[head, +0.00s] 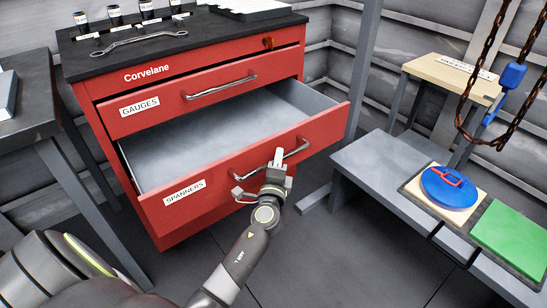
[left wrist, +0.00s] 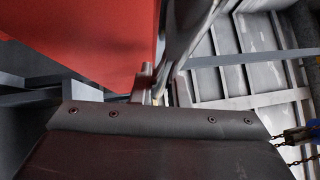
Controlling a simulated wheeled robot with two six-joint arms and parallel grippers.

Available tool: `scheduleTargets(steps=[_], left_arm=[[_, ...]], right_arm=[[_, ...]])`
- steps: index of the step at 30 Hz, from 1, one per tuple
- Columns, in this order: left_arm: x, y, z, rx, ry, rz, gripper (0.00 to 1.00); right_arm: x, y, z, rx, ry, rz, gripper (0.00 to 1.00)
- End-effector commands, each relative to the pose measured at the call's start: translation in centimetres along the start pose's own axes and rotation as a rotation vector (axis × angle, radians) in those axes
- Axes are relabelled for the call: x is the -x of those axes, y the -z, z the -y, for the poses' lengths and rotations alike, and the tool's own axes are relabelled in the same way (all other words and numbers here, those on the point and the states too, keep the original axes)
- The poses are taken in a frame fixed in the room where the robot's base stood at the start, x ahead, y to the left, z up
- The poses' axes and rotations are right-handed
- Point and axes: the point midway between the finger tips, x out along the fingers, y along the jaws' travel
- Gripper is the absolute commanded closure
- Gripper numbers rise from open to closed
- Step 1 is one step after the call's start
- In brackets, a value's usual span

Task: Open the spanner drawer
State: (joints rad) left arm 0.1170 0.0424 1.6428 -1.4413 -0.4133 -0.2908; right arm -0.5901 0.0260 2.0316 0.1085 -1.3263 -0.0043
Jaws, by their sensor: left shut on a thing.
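The red spanner drawer (head: 225,172), labelled SPANNERS, is pulled well out of the red Corvelane cabinet (head: 190,72). Its grey inside looks empty where it shows. My left gripper (head: 278,160) is shut on the drawer's metal bar handle (head: 243,175) near its right half. In the left wrist view the handle (left wrist: 190,35) runs up close past the gripper, with a red face (left wrist: 90,45) behind it. My right gripper does not show.
The gauges drawer (head: 190,90) above is closed. A spanner (head: 140,40) and several small jars lie on the cabinet top. A grey bench (head: 385,165) with a blue round part (head: 448,192) and a green plate (head: 512,238) stands at right. A dark table (head: 25,100) stands at left.

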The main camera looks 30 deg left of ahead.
Motion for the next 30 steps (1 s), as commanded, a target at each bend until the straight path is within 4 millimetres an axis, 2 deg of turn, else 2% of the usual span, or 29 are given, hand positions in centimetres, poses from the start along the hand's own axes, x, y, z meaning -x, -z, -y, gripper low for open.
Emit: scheduleTargets(steps=[7,21,22,24,26,30], left_arm=[[1.5,1.5,0.4,0.001,0.001,0.0,1.0],[1.8,1.8,0.6,-0.002,0.001,0.0,1.0],[1.8,1.8,0.6,-0.002,0.001,0.0,0.82],[1.8,1.8,0.6,-0.002,0.001,0.0,0.73],[1.8,1.8,0.6,-0.002,0.002,0.0,0.65],[1.8,1.8,0.6,-0.002,0.002,0.0,0.64]], right_arm=[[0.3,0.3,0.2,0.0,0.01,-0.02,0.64],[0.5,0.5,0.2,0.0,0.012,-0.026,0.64],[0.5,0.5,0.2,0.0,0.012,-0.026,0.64],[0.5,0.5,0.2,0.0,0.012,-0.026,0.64],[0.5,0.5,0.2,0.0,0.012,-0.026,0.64],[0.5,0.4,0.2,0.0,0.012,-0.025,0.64]])
